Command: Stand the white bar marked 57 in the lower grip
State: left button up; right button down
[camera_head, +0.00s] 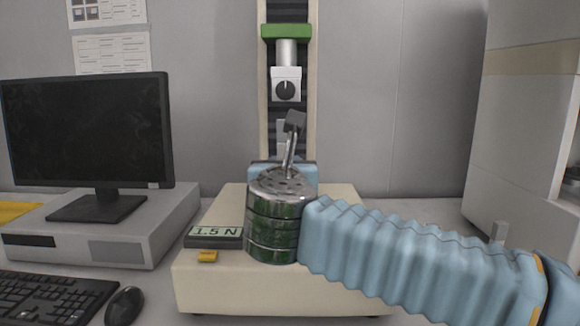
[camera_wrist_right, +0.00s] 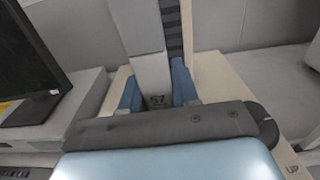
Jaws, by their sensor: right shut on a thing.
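The white bar (camera_head: 283,132) stands upright below the upper grip in the head view, partly hidden by my right gripper (camera_head: 294,122). The gripper is shut on it. In the right wrist view the bar (camera_wrist_right: 154,72) shows from close by, and the mark 57 is readable low down, between two blue blocks of what looks like the lower grip. The lower grip (camera_head: 309,172) is light blue and mostly hidden behind my wrist in the head view. I cannot tell whether the bar's bottom end touches it. My left gripper is not in view.
The upper grip (camera_head: 286,86), white with a dark knob, hangs under a green crosshead (camera_head: 286,32). A display reading 1.5 N (camera_head: 214,233) sits on the cream base (camera_head: 230,285). A monitor (camera_head: 85,130), keyboard (camera_head: 50,295) and mouse (camera_head: 124,306) are at left.

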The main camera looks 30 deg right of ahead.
jog(key=shift+p+x, duration=1.2)
jog(key=shift+x, duration=4.25)
jog(key=shift+d, duration=0.1)
jog(key=shift+f+b, duration=0.85)
jog(key=shift+b, duration=0.2)
